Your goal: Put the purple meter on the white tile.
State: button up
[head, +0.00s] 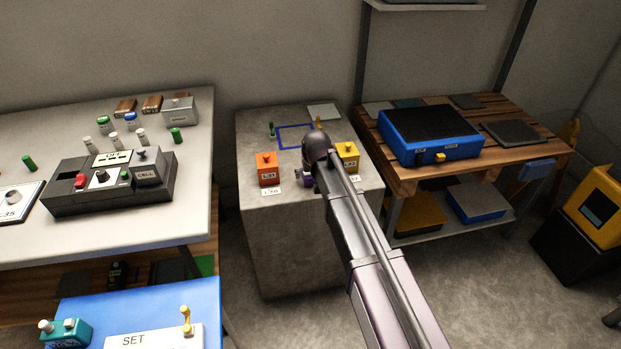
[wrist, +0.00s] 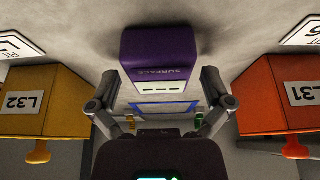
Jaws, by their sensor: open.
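The purple meter (wrist: 160,60), marked SURFACE, stands on the concrete block between the orange and yellow boxes. My gripper (wrist: 157,82) is open. Its fingers are spread to either side of the meter in the wrist view, with a gap at each side. In the head view my gripper (head: 309,174) is low over the block, and my arm hides most of the meter. A pale, whitish tile (head: 323,112) lies flat at the block's back right corner, with nothing seen on it.
The orange box L31 (head: 268,168) and yellow box L32 (head: 347,155) stand close on either side of my gripper. A blue square outline (head: 281,136) lies behind, with a small green item (head: 271,129) at its left. The wooden bench (head: 396,176) is at the right.

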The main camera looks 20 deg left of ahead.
dwell(0.3)
jog(key=c, duration=1.2)
jog(key=shift+r, duration=0.15)
notch_tip(320, 180, up, 2)
jog(key=shift+r+p, duration=0.1)
jog(key=shift+p, duration=1.1)
jog(key=shift+r+p, duration=0.75)
jog(key=shift+p, duration=0.1)
jog(key=s+d, duration=0.1)
jog(key=s, duration=0.4)
jog(key=s+d, duration=0.1)
jog(key=s, duration=0.4)
jog(key=s+d+r+p, duration=0.1)
jog(key=s, duration=0.4)
jog(key=shift+s+d, duration=0.3)
jog(key=shift+d, duration=0.1)
